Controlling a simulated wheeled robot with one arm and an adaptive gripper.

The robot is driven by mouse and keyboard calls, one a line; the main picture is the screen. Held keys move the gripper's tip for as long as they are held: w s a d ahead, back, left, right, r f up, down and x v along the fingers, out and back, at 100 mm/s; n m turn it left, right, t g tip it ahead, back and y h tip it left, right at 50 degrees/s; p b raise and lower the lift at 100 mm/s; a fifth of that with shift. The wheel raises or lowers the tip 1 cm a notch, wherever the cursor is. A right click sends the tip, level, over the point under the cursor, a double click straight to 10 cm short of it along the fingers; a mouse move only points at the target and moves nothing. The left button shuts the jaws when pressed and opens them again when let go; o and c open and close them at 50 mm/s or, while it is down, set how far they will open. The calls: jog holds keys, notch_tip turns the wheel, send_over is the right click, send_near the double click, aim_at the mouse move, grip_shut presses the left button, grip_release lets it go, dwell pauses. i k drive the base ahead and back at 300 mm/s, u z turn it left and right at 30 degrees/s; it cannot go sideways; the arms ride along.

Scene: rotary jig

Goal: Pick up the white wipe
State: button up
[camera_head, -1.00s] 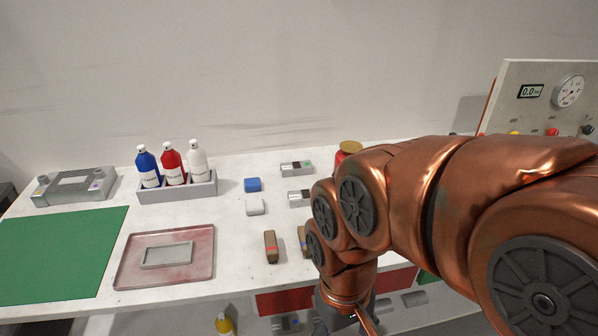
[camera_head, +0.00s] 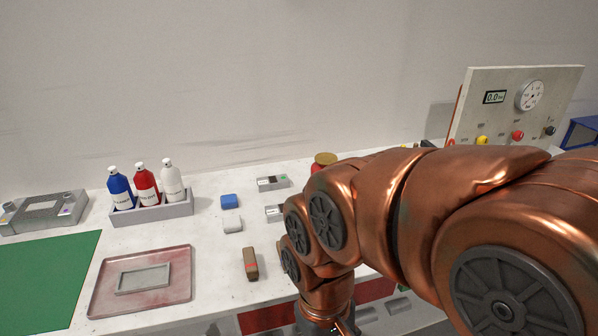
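The white wipe (camera_head: 232,225) is a small white block lying on the white table, just in front of a blue block (camera_head: 229,201) of similar size. My copper arm fills the right side of the head view. My gripper (camera_head: 338,329) is at the bottom edge, right of the wipe and in front of the table. It is mostly cut off by the frame, so its fingers cannot be judged. Nothing touches the wipe.
A grey holder (camera_head: 152,213) with blue, red and white bottles stands left of the wipe. A reddish tray (camera_head: 105,285) and green mat (camera_head: 40,285) lie front left. A brown block (camera_head: 250,264) lies in front. A gauge panel (camera_head: 515,105) stands at right.

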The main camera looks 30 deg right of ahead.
aim_at(232, 223)
jog(key=u, duration=3.2)
jog(key=k, duration=1.25)
jog(key=z, duration=1.25)
jog(key=i, duration=0.5)
jog(key=u, duration=0.05)
